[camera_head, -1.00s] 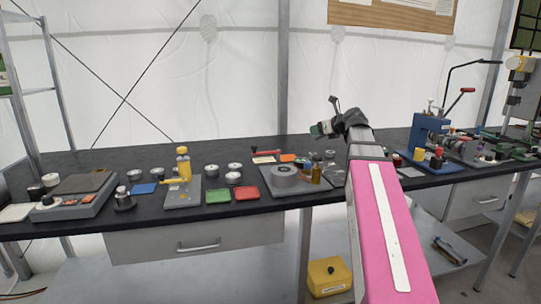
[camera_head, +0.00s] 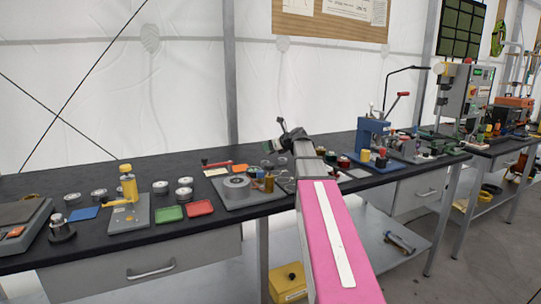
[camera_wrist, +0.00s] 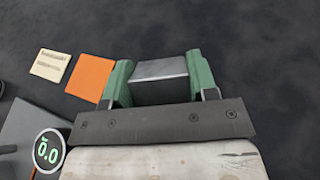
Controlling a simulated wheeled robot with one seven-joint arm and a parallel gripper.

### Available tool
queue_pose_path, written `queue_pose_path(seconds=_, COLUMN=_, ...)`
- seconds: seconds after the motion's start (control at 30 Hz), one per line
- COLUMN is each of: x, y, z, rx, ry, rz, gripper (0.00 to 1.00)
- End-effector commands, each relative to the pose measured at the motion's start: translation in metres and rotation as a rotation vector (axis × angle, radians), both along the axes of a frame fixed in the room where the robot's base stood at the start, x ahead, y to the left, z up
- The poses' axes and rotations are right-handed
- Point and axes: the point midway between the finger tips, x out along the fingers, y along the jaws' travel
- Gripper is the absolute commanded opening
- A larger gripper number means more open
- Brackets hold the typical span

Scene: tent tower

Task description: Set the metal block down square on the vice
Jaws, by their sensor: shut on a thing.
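The metal block (camera_wrist: 158,82) is a plain grey block held between the green fingers of my gripper (camera_wrist: 160,78) in the wrist view. Dark bench top shows beyond and below it. In the head view my gripper (camera_head: 279,143) is small and above the bench, and the block is too small to make out there. I cannot pick out the vice for certain; a low grey metal device (camera_head: 407,147) beside the blue press may be it. The wrist view shows no vice.
The dark bench (camera_head: 340,192) carries a blue press (camera_head: 372,137), a round grey part on a plate (camera_head: 236,188), green (camera_head: 170,213) and red (camera_head: 200,208) trays. A drill press (camera_head: 463,93) stands farther right. An orange square (camera_wrist: 91,77) lies near my gripper.

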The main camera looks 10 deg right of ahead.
Motion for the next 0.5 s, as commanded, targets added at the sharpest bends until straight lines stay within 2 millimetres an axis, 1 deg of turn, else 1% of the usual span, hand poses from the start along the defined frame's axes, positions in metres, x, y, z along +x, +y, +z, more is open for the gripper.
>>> queue_pose_path(seconds=0.3, x=-0.001, y=0.0, z=-0.036, rx=0.002, ry=0.001, rz=0.0, gripper=0.17)
queue_pose_path(seconds=0.5, x=-0.001, y=0.0, z=-0.037, rx=0.001, ry=0.0, rz=0.0, gripper=0.17)
